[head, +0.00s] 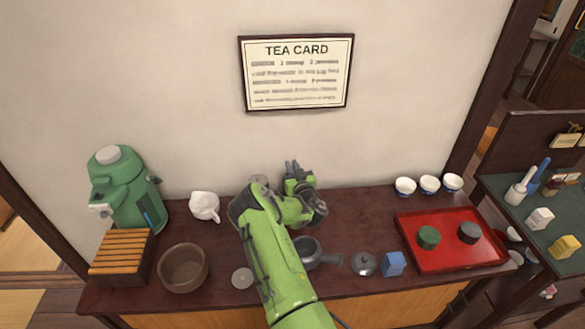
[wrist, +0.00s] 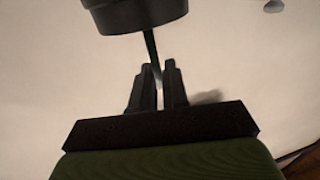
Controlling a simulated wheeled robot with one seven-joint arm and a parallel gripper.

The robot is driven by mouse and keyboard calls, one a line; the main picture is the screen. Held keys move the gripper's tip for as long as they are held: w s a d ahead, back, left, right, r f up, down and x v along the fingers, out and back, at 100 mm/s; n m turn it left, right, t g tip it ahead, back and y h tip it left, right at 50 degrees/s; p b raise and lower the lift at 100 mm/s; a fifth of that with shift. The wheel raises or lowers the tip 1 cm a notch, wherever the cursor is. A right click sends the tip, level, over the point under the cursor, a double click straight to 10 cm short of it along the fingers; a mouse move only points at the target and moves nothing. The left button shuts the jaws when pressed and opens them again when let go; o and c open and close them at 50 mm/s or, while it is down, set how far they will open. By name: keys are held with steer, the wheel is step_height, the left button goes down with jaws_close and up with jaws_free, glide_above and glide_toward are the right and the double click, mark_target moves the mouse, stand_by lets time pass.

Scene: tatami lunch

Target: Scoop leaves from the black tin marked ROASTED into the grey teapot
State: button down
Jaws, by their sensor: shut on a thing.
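My gripper (head: 292,170) is raised near the wall behind the counter, its fingers pointing up in the head view. In the wrist view my gripper (wrist: 160,85) is shut on a thin dark green handle (wrist: 152,50), which looks like a scoop's. The handle meets a dark round body (wrist: 135,12) at the top edge; I cannot tell whether they are one piece. The grey teapot (head: 308,252) stands open on the counter, partly behind my arm, its side handle pointing right. Its grey lid (head: 363,264) lies to the right. No tin marked ROASTED is readable; my arm may hide it.
A red tray (head: 420,262) holds a green (head: 428,237) and a black round container (head: 469,232). A blue box (head: 393,263), white cups (head: 429,183), brown bowl (head: 183,267), white pitcher (head: 204,206), slatted box (head: 122,256) and green dispenser (head: 125,190) stand around. A pale disc (head: 242,278) lies left of my arm.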

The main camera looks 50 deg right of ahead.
steer(key=shift+r+p, duration=1.8)
steer(key=shift+r, duration=0.1)
stand_by(0.6)
steer(key=shift+r+p, duration=2.35)
steer(key=shift+r, duration=0.15)
steer(key=shift+f, duration=0.1)
